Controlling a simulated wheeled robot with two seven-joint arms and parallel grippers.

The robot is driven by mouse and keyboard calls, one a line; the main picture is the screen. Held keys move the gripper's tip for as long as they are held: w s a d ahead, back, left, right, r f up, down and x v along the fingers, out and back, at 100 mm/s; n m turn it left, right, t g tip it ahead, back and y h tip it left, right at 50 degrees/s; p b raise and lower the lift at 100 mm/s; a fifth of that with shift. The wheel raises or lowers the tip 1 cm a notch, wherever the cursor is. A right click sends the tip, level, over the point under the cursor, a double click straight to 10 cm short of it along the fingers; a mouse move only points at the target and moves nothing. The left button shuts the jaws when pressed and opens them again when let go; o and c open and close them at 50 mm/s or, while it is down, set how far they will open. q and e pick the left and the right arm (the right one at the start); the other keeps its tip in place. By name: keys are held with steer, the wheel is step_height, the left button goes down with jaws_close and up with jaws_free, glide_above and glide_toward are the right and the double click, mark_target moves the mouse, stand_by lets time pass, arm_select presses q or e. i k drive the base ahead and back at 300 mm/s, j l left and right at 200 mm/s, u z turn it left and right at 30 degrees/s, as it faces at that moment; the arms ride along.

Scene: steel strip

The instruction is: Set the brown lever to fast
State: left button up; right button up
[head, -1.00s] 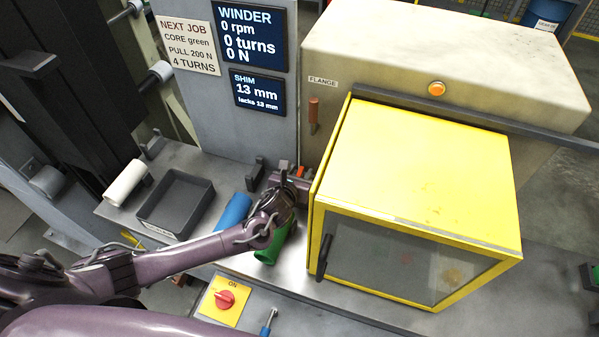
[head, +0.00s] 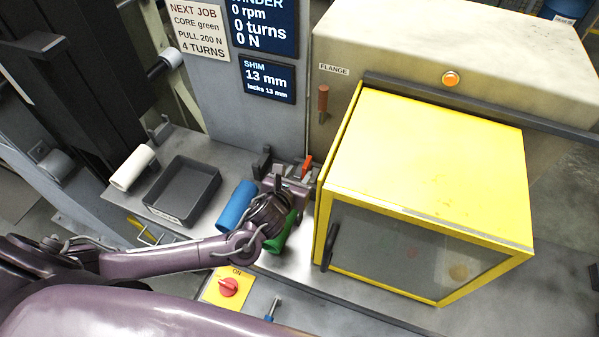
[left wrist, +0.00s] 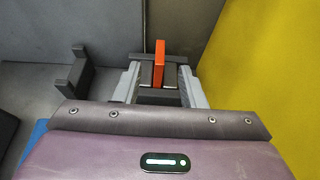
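The brown lever (head: 323,103) is a short handle pointing upright on the beige machine, below the FLANGE label, left of the yellow box. No "fast" mark is legible. My left gripper (head: 297,175) is low over the steel bench, apart from the lever and close to the box's left side. In the left wrist view its light grey fingers (left wrist: 160,85) stand apart, with an upright orange piece (left wrist: 160,62) and dark grey parts between or just beyond them. The orange piece also shows in the head view (head: 307,166). My right gripper is out of view.
The yellow box (head: 430,165) with a dark window stands right of the gripper. A blue roll (head: 236,206), green roll (head: 284,233), dark tray (head: 182,190) and white roll (head: 132,168) are on the bench. A red switch (head: 229,287) is at the front.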

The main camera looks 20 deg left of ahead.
mark_target(323, 99)
steer(key=k+j, duration=0.3)
steer(key=k, duration=0.15)
steer(key=k+j, duration=0.35)
steer(key=k, duration=0.1)
